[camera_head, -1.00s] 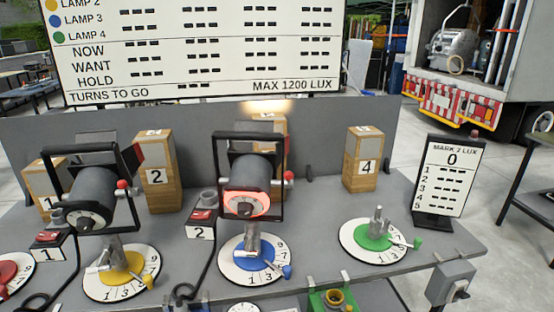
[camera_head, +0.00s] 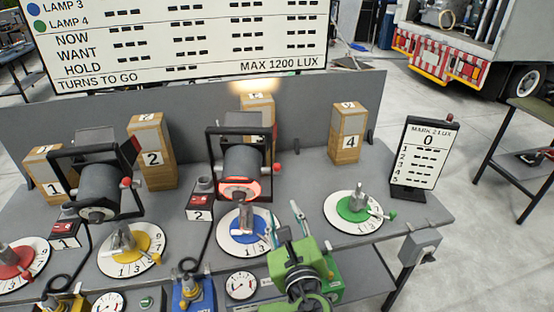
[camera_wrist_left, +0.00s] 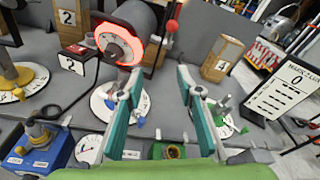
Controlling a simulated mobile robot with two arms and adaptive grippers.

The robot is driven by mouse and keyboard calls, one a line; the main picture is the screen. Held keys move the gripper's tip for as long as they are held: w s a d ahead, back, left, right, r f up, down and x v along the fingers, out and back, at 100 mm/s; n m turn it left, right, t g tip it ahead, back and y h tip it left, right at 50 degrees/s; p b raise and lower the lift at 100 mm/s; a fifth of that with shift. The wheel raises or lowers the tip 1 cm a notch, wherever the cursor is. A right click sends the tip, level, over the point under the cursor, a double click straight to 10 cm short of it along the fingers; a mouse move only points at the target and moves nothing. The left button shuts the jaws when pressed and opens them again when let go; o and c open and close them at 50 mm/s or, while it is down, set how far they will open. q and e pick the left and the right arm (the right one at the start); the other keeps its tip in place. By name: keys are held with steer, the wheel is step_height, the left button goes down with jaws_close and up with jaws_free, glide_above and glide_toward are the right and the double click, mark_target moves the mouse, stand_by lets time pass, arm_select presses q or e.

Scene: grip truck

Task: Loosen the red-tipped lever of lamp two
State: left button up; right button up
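Lamp two (camera_head: 240,160), a dark cylinder with a glowing red ring in a black yoke, stands above the blue dial beside switch box 2. Its red-tipped lever (camera_head: 277,167) sticks out at the yoke's right side. In the left wrist view the red tip (camera_wrist_left: 172,26) shows at the top, beyond my fingers. My left gripper (camera_head: 284,213) is in front of the lamp, below and slightly right of the lever, and apart from it. In the left wrist view its two teal fingers (camera_wrist_left: 159,75) are spread with nothing between them. My right gripper is not in view.
A second lamp (camera_head: 97,190) with its own red-tipped lever stands to the left. Switch box 2 (camera_head: 200,208) is left of lamp two. The green dial (camera_head: 353,208) and the lux sign (camera_head: 425,160) are to the right. A grey panel (camera_head: 310,115) rises behind.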

mark_target(277, 169)
arm_select(q)
steer(key=w+r+p, duration=0.1)
steer(key=w, duration=0.3)
steer(key=w+a+r+m+t+p, duration=0.1)
steer(key=w+p, duration=0.1)
steer(key=w, duration=0.2)
steer(key=w+a+r+m+p, duration=0.1)
steer(key=w+r, duration=0.1)
steer(key=w, duration=0.2)
steer(key=shift+w+a+t+p, duration=0.2)
steer(key=shift+a+t+p, duration=0.05)
steer(key=shift+t+p, duration=0.1)
steer(key=shift+w+a+f, duration=0.15)
steer(key=shift+w, duration=0.4)
jaws_close()
